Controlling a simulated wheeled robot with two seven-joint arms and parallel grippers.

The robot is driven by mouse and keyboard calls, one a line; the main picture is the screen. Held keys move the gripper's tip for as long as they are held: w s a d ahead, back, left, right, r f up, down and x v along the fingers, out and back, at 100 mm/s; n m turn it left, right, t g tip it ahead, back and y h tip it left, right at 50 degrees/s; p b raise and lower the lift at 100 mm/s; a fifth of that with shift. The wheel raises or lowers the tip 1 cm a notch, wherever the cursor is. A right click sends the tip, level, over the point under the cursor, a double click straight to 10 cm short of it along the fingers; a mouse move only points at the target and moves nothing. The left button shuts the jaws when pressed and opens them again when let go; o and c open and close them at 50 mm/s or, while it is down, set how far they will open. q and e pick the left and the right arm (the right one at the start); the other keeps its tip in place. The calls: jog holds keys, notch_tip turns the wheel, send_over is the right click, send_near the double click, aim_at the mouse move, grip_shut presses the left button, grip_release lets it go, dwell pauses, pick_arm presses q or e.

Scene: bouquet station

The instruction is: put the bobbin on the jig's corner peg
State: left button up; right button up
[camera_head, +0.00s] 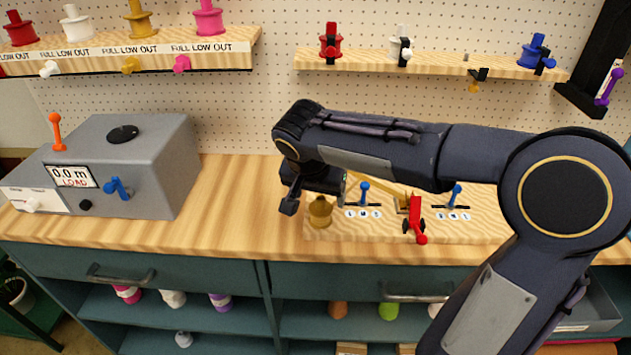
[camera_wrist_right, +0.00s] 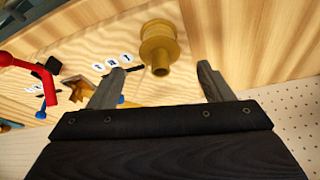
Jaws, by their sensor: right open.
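A gold bobbin (camera_head: 319,212) stands upright at the near left corner of the wooden jig board (camera_head: 345,233). It also shows in the right wrist view (camera_wrist_right: 158,45), centred just beyond the fingertips, its narrow top towards me. The corner peg is not visible; I cannot tell whether the bobbin sits around it. My right gripper (camera_wrist_right: 160,70) is open and empty, with its fingers on either side of the bobbin's line and apart from it. In the head view the right gripper (camera_head: 314,193) is just above the bobbin. My left gripper is not in view.
The jig carries blue levers (camera_head: 364,190), a red clamp (camera_head: 415,218) and numbered labels close to the bobbin. A grey load box (camera_head: 150,160) stands on the left. Shelves with bobbins hang behind (camera_head: 430,65). The bench between box and jig is clear.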

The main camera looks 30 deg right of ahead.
jog(key=v, duration=0.5)
jog(key=s+a+f+n+t+y, duration=0.1)
jog(key=s+a+f+n+y, duration=0.1)
jog(key=s, duration=0.7)
jog(key=s+a+f+n+t+y, duration=0.1)
jog(key=s+f+n+y, duration=0.4)
jog(key=s, duration=0.5)
jog(key=shift+s+a+f+n+t, duration=0.3)
jog(key=shift+a+f, duration=0.45)
jog(key=shift+f, duration=0.2)
